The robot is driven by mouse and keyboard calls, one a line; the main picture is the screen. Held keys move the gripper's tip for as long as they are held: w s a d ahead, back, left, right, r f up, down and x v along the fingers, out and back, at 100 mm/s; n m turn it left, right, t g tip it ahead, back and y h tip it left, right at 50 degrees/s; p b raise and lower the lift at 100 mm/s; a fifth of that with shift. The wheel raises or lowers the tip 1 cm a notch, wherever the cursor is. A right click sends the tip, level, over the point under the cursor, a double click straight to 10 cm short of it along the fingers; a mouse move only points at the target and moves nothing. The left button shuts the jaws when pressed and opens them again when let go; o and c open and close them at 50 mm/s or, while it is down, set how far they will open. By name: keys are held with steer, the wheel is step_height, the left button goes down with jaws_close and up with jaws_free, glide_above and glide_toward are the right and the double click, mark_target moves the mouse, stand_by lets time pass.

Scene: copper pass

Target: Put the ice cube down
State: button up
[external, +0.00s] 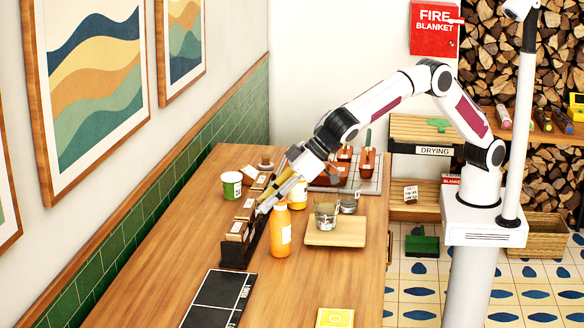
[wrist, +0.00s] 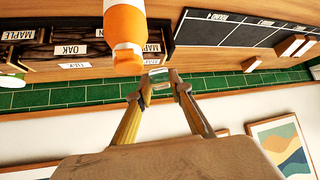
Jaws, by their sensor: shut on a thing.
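My gripper (external: 262,207) reaches down over the left part of the wooden table, beside the orange bottle and the dark rack. In the wrist view my gripper (wrist: 160,88) has its fingertips closed on a small, pale, see-through block, which looks like the ice cube (wrist: 158,79). It is held near the orange bottle and the labelled rack. In the external view the cube is too small and too covered to make out clearly.
The orange bottle (external: 281,236) stands close by my gripper. A dark rack (external: 236,252) holds labelled wood blocks. A glass (external: 326,216) stands on a wooden board (external: 336,240). A black panel (external: 218,298) lies in front; bare tabletop lies left of it.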

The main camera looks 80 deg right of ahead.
steer(key=s+a+f, duration=0.4)
steer(key=a, duration=0.1)
steer(key=shift+f+n, duration=0.3)
steer(key=shift+f, duration=0.15)
steer(key=shift+f, duration=3)
steer(key=shift+f, duration=1.85)
steer(key=shift+f, duration=0.15)
